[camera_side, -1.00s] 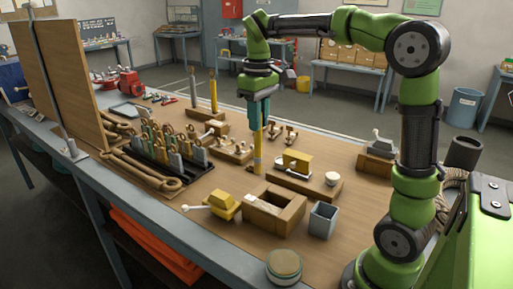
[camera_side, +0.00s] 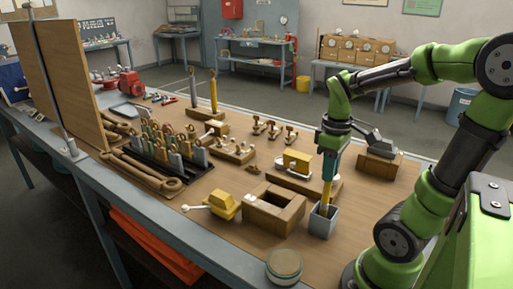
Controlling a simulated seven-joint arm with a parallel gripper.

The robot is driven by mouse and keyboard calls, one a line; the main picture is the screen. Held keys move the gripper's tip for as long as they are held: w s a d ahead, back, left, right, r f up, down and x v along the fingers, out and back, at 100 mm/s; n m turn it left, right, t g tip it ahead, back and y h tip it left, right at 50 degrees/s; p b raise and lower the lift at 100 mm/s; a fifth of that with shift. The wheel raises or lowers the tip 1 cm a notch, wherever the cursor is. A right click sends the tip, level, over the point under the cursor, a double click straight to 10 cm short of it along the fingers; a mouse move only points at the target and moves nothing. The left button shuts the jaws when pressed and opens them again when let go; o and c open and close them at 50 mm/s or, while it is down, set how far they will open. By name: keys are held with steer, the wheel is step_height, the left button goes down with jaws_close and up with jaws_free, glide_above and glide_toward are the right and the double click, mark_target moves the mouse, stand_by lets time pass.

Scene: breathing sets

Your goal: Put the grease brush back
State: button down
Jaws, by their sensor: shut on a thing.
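My gripper (camera_side: 330,168), with teal fingers, points down at the right of the bench and is shut on the grease brush. The yellow part of the grease brush (camera_side: 326,194) shows below the fingers and is close to upright. Its lower end is at the mouth of a small grey square holder (camera_side: 323,224) and looks to be inside it. The near wall hides the brush's tip, so I cannot tell how deep it reaches or whether it touches the bottom.
An open wooden box (camera_side: 275,215) stands just left of the holder, with a yellow tool (camera_side: 222,205) beyond it. A wooden block with a yellow part (camera_side: 298,161) is behind. A round tin (camera_side: 284,266) stands in front. Bare bench lies between box and tin.

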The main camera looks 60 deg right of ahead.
glide_above(325, 202)
steer(key=shift+w+d+f, duration=0.1)
steer(key=shift+d+f, duration=0.15)
steer(key=shift+f, duration=0.8)
steer(key=shift+w+d+f, duration=0.1)
steer(key=shift+d+f, duration=0.1)
steer(key=shift+f, duration=0.85)
steer(key=shift+s, duration=0.1)
steer(key=shift+f, duration=0.2)
steer(key=c, duration=1)
jaws_free()
